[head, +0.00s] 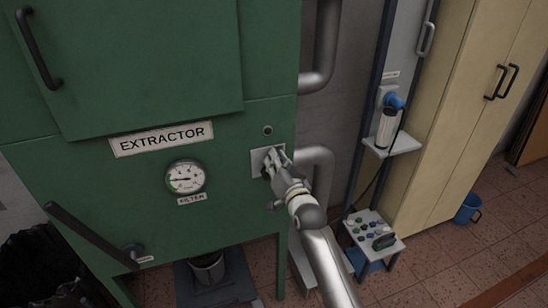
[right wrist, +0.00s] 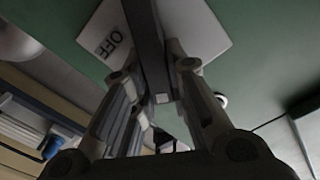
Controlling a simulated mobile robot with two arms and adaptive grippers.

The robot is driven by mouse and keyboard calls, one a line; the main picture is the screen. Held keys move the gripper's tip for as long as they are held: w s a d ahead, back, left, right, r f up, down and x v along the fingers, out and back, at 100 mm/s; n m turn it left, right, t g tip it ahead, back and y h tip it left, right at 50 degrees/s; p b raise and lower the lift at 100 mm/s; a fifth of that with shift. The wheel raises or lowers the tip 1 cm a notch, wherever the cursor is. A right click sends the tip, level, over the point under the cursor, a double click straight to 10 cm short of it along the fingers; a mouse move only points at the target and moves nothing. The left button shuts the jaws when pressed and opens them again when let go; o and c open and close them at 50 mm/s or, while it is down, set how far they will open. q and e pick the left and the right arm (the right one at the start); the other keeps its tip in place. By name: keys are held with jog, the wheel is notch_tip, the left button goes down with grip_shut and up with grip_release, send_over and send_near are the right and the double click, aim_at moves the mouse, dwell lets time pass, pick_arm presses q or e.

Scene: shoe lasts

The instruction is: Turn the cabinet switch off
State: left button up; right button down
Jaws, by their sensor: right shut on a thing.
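The green extractor cabinet (head: 120,185) fills the left half of the head view. The light switch plate (head: 256,158) is on its front at the right, partly hidden behind my right gripper (head: 274,166). In the right wrist view the plate (right wrist: 200,28) carries the word OFF on its left part. A dark, bar-like switch handle (right wrist: 146,45) stands across the plate, between the fingers of my right gripper (right wrist: 157,75). The gripper is shut on this handle. Where the handle points relative to the label is hard to tell. My left gripper is not in view.
A round gauge (head: 185,177) and a black lever (head: 92,236) are left of the switch. Grey pipes (head: 318,160) run close beside the cabinet's right edge. A small stand (head: 373,232) with several small items and a beige locker (head: 445,110) are farther right.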

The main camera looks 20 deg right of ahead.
jog(key=m, duration=0.2)
jog(key=shift+d+f+m+p, duration=0.15)
jog(key=shift+d+m+p, duration=0.1)
jog(key=shift+m+p, duration=0.15)
jog(key=m, duration=0.2)
jog(key=shift+d+f+m, duration=0.2)
jog(key=shift+f+m, duration=0.05)
jog(key=shift+m, duration=0.15)
jog(key=m, duration=0.3)
jog(key=f+m, duration=0.1)
jog(key=m, duration=0.1)
jog(key=shift+d+f+m+p, duration=0.15)
jog(key=shift+d+m+p, duration=0.05)
jog(key=shift+m+p, duration=0.2)
jog(key=c, duration=1.4)
grip_release()
jog(key=shift+s, duration=0.1)
jog(key=s, duration=1.1)
jog(key=shift+s+d, duration=0.2)
jog(key=shift+s, duration=0.2)
